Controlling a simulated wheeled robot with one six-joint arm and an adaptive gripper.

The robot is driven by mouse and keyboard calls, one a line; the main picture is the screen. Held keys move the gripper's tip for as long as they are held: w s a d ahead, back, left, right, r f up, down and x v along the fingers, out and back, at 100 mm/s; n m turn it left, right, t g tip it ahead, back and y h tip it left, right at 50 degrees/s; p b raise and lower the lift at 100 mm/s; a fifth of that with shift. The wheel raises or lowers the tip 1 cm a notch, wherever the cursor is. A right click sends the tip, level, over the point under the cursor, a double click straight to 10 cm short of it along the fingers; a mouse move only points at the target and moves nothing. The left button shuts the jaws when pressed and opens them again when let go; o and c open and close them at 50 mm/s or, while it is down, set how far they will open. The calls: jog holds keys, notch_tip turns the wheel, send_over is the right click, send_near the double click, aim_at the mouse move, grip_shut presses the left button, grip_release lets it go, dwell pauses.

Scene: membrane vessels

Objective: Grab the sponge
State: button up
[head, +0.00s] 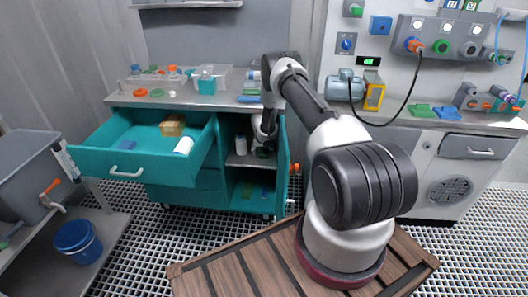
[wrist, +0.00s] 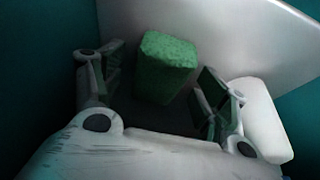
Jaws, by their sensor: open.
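A green rough-textured block, which looks like the sponge (wrist: 165,66), stands on a pale shelf in the wrist view. My gripper (wrist: 152,84) is open, with one finger to the left of the sponge and one to its right. Gaps show on both sides, wider on the left, and neither finger appears to touch it. In the head view, my gripper (head: 263,142) reaches into the open compartment of the teal cabinet (head: 180,200). The sponge is largely hidden there behind my gripper and arm.
A white rounded container (wrist: 264,120) stands close beside the right finger. An open drawer (head: 125,172) juts out at left; the open cabinet door (head: 283,165) is at right.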

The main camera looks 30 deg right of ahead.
jog(key=c, duration=0.9)
jog(key=shift+c, duration=0.2)
jog(key=shift+r, duration=0.2)
